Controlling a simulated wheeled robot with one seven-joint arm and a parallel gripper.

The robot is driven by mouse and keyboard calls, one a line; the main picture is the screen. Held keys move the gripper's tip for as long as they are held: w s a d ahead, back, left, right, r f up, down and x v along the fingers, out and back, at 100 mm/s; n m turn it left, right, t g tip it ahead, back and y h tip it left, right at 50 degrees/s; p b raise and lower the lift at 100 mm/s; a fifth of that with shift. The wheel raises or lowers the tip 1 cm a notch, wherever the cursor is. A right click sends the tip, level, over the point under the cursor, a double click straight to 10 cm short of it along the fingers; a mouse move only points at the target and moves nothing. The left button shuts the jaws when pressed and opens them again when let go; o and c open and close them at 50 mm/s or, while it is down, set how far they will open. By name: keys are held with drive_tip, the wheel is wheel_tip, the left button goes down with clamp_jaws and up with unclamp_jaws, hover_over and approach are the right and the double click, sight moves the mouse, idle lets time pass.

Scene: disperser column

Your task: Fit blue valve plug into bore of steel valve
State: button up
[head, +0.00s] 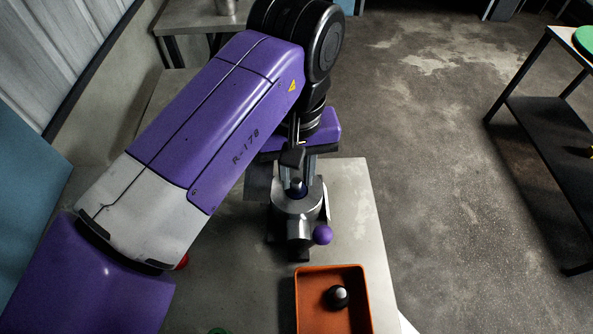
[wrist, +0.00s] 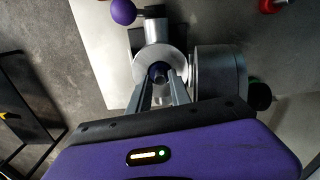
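The steel valve (head: 297,222) stands upright on the grey bench, with a purple ball knob (head: 322,235) on its side. It also shows in the wrist view (wrist: 158,56), its round top facing the camera. The blue valve plug (head: 297,189) has a metal top and sits at the middle of the valve's top, over the bore. It is dark blue between the fingertips in the wrist view (wrist: 159,74). My gripper (wrist: 160,79) points down at the valve, its two fingers closed against the plug's sides. The bore's edge and the plug's depth are hidden.
An orange tray (head: 301,306) in front of the valve holds a black part with a light top (head: 338,297). A red object (wrist: 270,5) lies near the top edge. The bench right of the valve is bare.

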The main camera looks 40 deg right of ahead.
sight(297, 181)
wheel_tip(297, 181, up, 10)
drive_tip(key=p, duration=0.9)
drive_tip(key=shift+r, duration=0.25)
